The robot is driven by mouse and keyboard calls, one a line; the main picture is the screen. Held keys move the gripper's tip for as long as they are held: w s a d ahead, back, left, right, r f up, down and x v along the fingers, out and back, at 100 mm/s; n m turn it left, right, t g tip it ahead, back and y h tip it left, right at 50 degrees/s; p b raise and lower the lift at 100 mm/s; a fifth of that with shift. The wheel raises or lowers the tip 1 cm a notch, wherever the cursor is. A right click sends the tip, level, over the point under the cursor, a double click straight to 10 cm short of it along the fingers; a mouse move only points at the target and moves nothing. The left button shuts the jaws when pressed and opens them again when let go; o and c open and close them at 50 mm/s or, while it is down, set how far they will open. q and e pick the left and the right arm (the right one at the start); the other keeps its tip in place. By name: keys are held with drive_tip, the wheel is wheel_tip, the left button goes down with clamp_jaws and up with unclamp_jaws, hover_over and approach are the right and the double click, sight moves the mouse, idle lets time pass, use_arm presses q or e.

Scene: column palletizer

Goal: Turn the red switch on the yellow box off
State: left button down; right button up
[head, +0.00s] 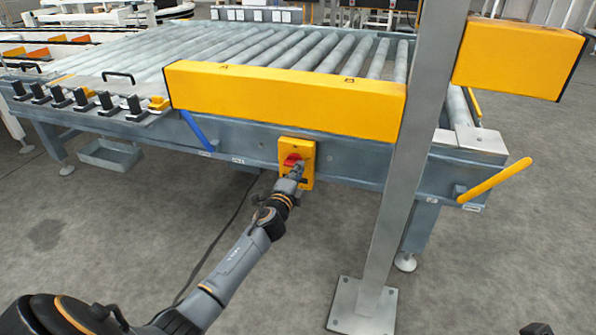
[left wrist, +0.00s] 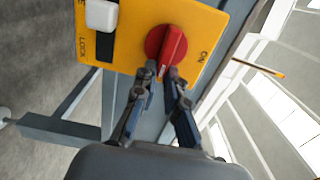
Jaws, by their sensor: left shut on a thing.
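The yellow box (head: 308,150) is mounted on the side of the roller conveyor's frame. Its red switch (head: 291,159) is a round knob with a raised grip bar. In the left wrist view, the red switch (left wrist: 168,45) sits on the yellow box (left wrist: 205,22), with "ON" printed to its right and "LOCK" at the far left. The bar slants, its lower end between my fingertips. My left gripper (head: 297,171) is shut on the red switch; its fingers also show in the left wrist view (left wrist: 164,77).
A grey post (head: 385,215) stands right of the box on a floor plate. A long yellow guard (head: 285,98) runs above the box. A blue handle (head: 197,131) is to the left, a yellow lever (head: 497,180) to the right. A white handle (left wrist: 101,15) is beside the switch.

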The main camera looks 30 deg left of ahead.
use_arm(q)
drive_tip(key=shift+f, duration=0.1)
drive_tip(key=c, duration=1.4)
unclamp_jaws()
drive_tip(key=v, duration=1.2)
